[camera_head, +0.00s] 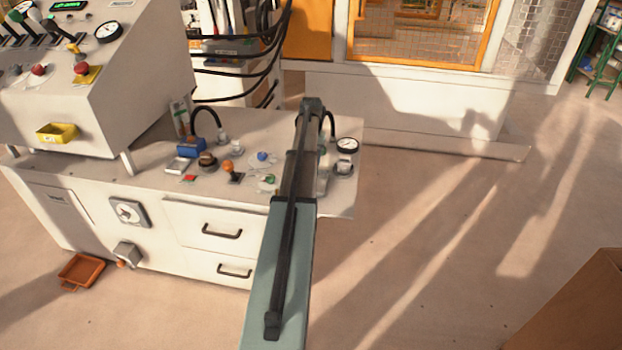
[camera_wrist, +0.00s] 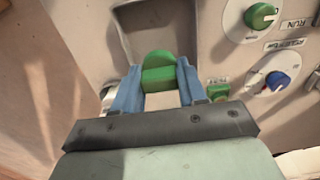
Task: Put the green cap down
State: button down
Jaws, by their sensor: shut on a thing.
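The green cap (camera_wrist: 158,72) shows in the wrist view, a rounded green piece with a flat near face. My gripper (camera_wrist: 158,84) is shut on it, with a blue finger on each side. The cap is over the light panel, at the near edge of a dark rectangular recess (camera_wrist: 158,32). I cannot tell whether its underside touches anything, as the fingers and gripper body hide it. In the head view my arm reaches over the panel, and I cannot make out the held cap.
In the wrist view, a green knob (camera_wrist: 262,15), a blue knob (camera_wrist: 277,81) and a small green button (camera_wrist: 218,91) are on the right. A sloped console stands left.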

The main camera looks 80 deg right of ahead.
notch_tip(320, 180, down, 8)
jog(key=shift+f, duration=0.1)
dwell(0.4)
jog(key=shift+f, duration=0.5)
jog(key=c, duration=0.6)
grip_release()
notch_tip(320, 180, up, 13)
jog(key=shift+r, duration=0.1)
dwell(0.5)
